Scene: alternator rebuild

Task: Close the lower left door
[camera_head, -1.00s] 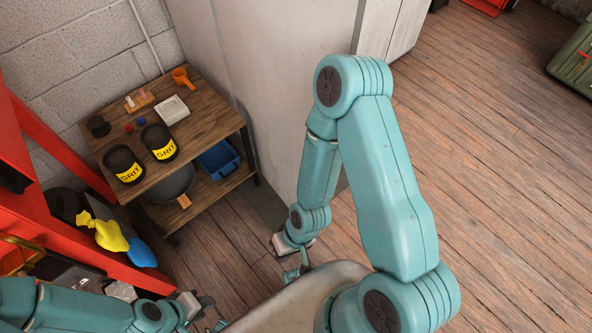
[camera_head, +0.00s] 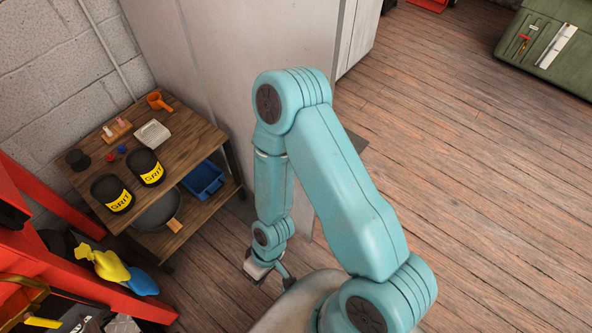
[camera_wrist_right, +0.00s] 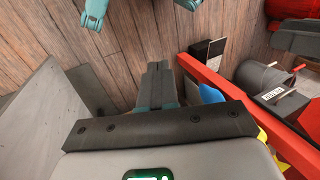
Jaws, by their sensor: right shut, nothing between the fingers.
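The tall pale grey cabinet (camera_head: 225,75) stands behind my right arm in the head view. Narrow upright panels of its front show at its right edge (camera_head: 356,35); I cannot tell which is the lower left door, and my right arm covers much of that area. My right gripper (camera_head: 284,270) hangs low in front of the cabinet, beside the shelf. In the right wrist view its fingers (camera_wrist_right: 158,84) are together and empty, over the wooden floor. A grey panel (camera_wrist_right: 45,120) stands left of them; I cannot tell whether it is the cabinet's side or a door. My left gripper is out of view.
A wooden shelf (camera_head: 190,128) with grit tins (camera_head: 112,193) and a blue bin (camera_head: 204,179) stands left of the cabinet. A red frame (camera_head: 60,275) is at lower left. A green toolbox (camera_head: 551,48) is at far right. Floor (camera_head: 490,210) on the right is clear.

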